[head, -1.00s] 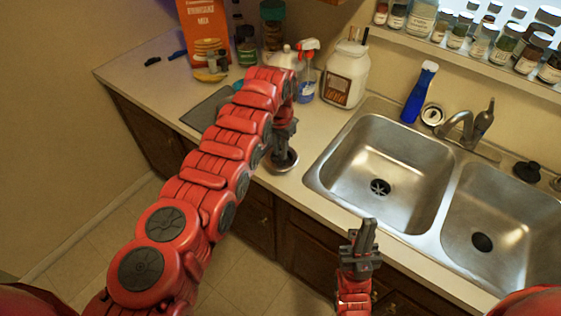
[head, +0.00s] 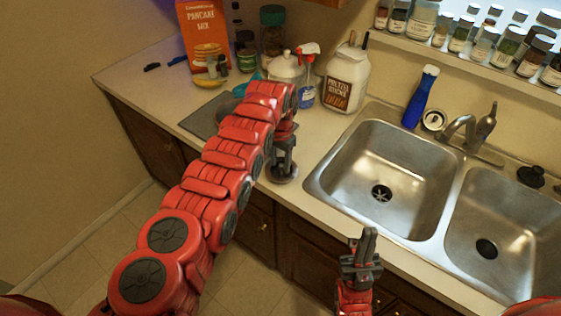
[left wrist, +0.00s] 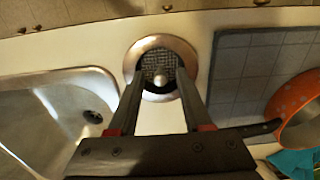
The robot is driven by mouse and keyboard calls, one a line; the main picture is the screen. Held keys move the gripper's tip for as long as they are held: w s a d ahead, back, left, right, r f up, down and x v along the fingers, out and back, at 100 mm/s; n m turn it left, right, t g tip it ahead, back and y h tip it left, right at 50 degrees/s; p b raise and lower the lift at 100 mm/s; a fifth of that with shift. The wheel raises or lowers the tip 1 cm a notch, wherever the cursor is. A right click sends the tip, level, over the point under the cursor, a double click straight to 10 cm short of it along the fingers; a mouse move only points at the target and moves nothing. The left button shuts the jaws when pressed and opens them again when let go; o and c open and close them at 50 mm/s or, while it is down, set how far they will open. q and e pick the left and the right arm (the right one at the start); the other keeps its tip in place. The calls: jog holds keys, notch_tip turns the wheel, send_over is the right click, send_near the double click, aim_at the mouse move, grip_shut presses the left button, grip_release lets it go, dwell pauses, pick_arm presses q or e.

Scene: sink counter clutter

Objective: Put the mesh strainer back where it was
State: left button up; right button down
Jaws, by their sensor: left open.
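The mesh strainer (left wrist: 160,66) is a round metal sink strainer with a wide shiny rim, a mesh middle and a small centre knob. It sits on the counter near its front edge, left of the sink. In the head view its rim (head: 283,178) shows beneath my left gripper (head: 283,165). In the left wrist view my left gripper (left wrist: 163,76) is open, with its fingertips apart on either side of the knob, over the strainer. I cannot tell whether they touch it. My right gripper (head: 368,243) looks shut and empty, in front of the counter below the left basin.
The double sink has a left basin (head: 385,160) and a right basin (head: 510,215), each with a drain.

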aim_at(281, 165)
pick_arm(q)
jog(key=shift+r+p, duration=0.3)
jog(key=shift+r, duration=0.05)
jog(key=shift+w+r+b, duration=0.1)
jog(key=shift+r+b, duration=0.2)
notch_tip(281, 165, up, 11)
jog(key=b, duration=0.3)
jog(key=shift+s+f, duration=0.1)
jog(key=shift+s, duration=0.1)
